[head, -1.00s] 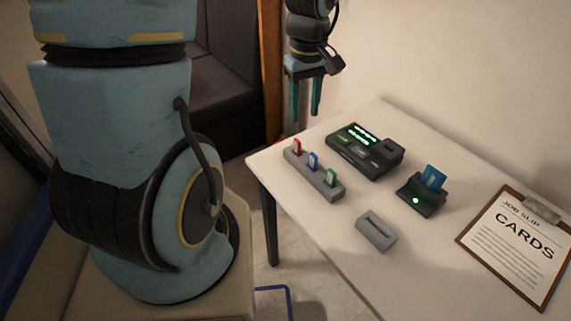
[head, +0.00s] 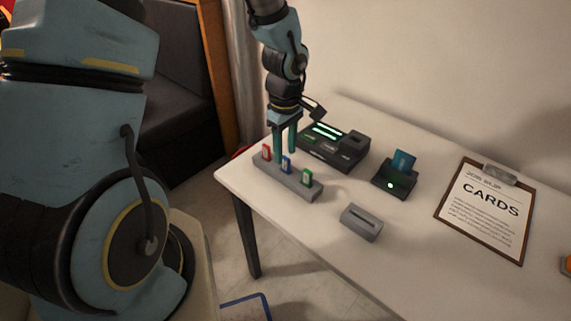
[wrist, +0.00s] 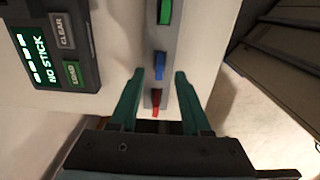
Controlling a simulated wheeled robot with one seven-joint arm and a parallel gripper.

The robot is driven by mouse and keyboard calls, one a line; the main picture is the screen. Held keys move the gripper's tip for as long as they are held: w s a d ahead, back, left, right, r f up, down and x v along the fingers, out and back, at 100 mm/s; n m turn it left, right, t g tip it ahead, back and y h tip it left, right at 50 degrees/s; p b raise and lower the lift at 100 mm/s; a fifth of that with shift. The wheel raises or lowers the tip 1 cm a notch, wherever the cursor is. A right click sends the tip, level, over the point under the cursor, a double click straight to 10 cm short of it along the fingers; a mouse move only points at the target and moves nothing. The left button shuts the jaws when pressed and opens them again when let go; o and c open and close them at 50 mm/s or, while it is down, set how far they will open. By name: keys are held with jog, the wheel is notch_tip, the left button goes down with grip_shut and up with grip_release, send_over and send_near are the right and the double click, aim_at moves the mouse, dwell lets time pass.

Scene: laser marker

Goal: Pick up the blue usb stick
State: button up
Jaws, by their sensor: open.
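The blue usb stick (head: 286,165) stands upright in the middle slot of a grey holder (head: 300,190), between a red stick (head: 266,152) and a green stick (head: 307,177). My gripper (head: 285,153) points down over the holder, open and empty, close to the red and blue sticks. In the wrist view, my gripper (wrist: 160,75) has one finger on each side of the holder strip (wrist: 170,42). The blue stick (wrist: 160,66) lies just ahead between the fingertips, and the red stick (wrist: 155,103) shows between the fingers. I see no contact with any stick.
A dark device (head: 333,149) with a green display stands behind the holder; in the wrist view its screen (wrist: 38,58) reads "NO STICK". A dark card reader (head: 394,184) holds a blue card. A grey slotted block (head: 361,222) and a clipboard (head: 487,210) lie to the right.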

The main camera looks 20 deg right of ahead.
aim_at(286, 158)
jog(key=shift+f, duration=1.7)
grip_shut()
